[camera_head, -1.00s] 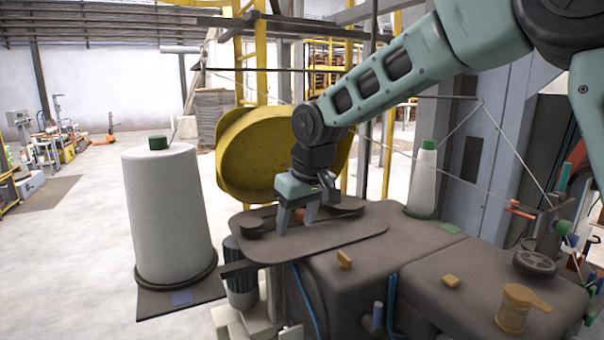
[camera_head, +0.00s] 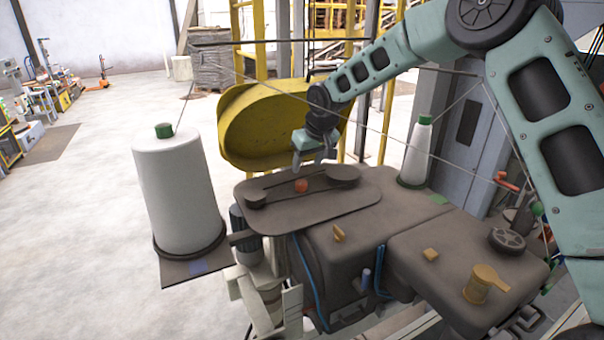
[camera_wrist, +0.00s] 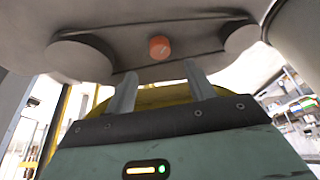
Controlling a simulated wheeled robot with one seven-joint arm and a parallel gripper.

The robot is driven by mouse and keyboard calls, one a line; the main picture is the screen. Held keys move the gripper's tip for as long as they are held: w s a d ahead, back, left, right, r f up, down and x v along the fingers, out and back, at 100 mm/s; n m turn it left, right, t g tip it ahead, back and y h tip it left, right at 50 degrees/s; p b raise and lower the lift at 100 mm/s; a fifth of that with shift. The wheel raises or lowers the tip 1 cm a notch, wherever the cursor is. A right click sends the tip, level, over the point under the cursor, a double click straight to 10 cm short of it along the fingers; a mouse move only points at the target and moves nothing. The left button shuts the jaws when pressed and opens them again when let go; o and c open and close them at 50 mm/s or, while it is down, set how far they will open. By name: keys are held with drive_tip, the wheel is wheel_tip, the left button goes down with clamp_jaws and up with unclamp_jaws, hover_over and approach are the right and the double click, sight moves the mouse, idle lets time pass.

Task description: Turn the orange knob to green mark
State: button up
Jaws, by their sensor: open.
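The orange knob (camera_head: 302,185) sits on the grey plate (camera_head: 350,200) on top of the machine, between two round grey pulleys. In the wrist view the orange knob (camera_wrist: 160,47) shows between the two pulleys, with a small light mark on its face. My gripper (camera_head: 312,165) is open and empty, behind and above the knob, apart from it. In the wrist view its two fingers (camera_wrist: 162,80) stand spread, with the knob beyond their tips. I cannot make out a green mark by the knob.
A yellow cover (camera_head: 250,130) stands open behind the plate. A large white thread cone (camera_head: 180,190) is at left, a smaller white cone (camera_head: 417,150) at right. Tan knobs (camera_head: 485,283) and a black handwheel (camera_head: 507,240) are on the front right top.

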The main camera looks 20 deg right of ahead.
sight(301, 182)
drive_tip(key=p+x, duration=0.3)
drive_tip(key=x, duration=0.5)
drive_tip(key=shift+f, duration=0.1)
drive_tip(key=c, duration=1)
